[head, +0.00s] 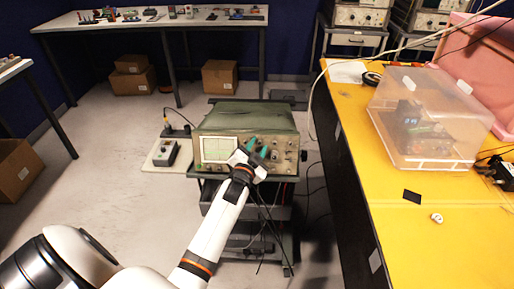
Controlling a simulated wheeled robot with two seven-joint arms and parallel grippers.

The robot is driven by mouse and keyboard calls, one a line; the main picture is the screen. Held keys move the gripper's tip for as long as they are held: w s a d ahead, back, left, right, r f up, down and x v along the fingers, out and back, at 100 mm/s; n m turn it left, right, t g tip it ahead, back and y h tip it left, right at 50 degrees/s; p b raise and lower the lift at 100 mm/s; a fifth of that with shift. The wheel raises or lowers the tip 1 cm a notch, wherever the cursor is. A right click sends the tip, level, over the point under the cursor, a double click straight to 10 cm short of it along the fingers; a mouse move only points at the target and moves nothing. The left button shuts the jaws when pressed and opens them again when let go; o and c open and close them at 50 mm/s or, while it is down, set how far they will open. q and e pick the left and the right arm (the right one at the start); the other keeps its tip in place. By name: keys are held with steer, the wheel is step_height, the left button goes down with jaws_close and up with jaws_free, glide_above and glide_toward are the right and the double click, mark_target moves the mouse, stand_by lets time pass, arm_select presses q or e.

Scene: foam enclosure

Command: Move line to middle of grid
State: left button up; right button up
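A green oscilloscope (246,121) stands on a dark cart in the middle of the head view. Its lit screen with a grid (216,149) is on the left of the front panel. The line on the grid is too small to make out clearly. Several knobs (289,142) sit on the right of the panel. My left gripper (259,150) is at the front panel, just right of the screen, and covers some of the controls. Its greenish fingertips look close to a knob, but I cannot tell whether they touch it or are closed. My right gripper is not in view.
A cart (211,195) carries the oscilloscope, with cables hanging in front. A yellow table (385,215) with a clear plastic box (432,112) is at right. A small box with a dial (165,152) stands left of the oscilloscope.

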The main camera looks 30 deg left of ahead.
arm_select(q)
steer(key=shift+c, duration=0.2)
jaws_close()
steer(key=shift+a+r+m+h+p, duration=0.1)
steer(key=shift+r+m+h+p, duration=0.2)
steer(key=shift+m+p, duration=0.75)
steer(key=m+p, duration=0.2)
steer(key=m+g+h+p, duration=0.1)
steer(key=m+p, duration=0.1)
steer(key=m+g+h+p, duration=0.1)
steer(key=m+p, duration=0.1)
steer(key=p, duration=0.1)
steer(key=shift+a+r, duration=0.15)
steer(key=shift+r, duration=0.1)
steer(key=shift+m+g+p, duration=0.4)
steer(key=shift+m+p, duration=0.45)
steer(key=shift+p, duration=0.1)
steer(key=shift+f+m+p, duration=0.1)
steer(key=shift+m+p, duration=0.3)
steer(key=shift+f, duration=0.1)
